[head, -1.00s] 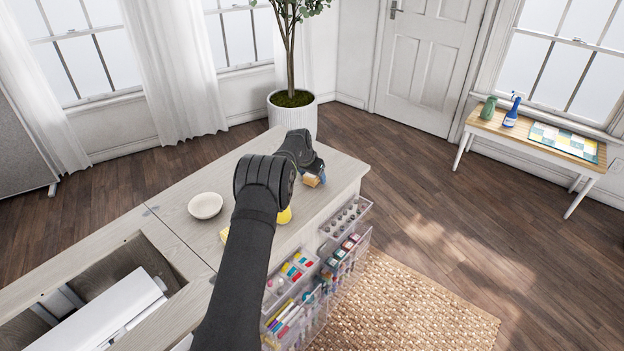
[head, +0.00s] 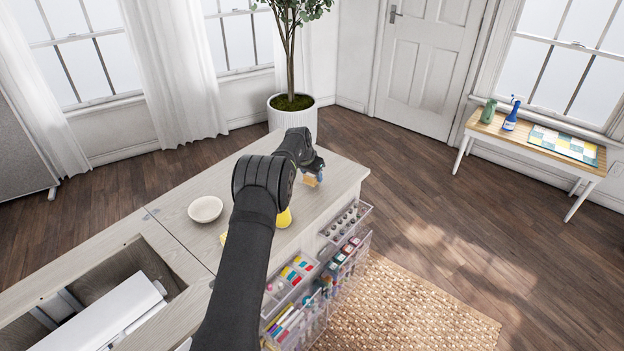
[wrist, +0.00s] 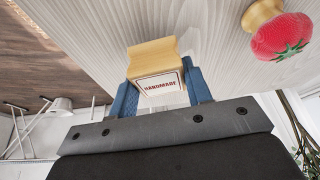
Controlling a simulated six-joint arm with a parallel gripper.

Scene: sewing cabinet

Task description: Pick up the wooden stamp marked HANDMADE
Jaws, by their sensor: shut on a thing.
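The wooden stamp (wrist: 152,52) is a light wood block with a white face that reads HANDMADE in red letters. My gripper (wrist: 158,92) has its blue fingers on both sides of the stamp and is shut on it. In the head view the stamp (head: 310,182) shows as a small tan block at my gripper (head: 316,176), over the far right part of the cabinet top. I cannot tell whether the stamp touches the top. My arm hides part of the cabinet top.
A red tomato-shaped item on a wooden base (wrist: 283,36) is beside the stamp. A white bowl (head: 205,209) and a yellow object (head: 284,218) stand on the cabinet top (head: 175,212). Clear organizers (head: 340,245) hang on its right side. A potted plant (head: 292,112) stands behind.

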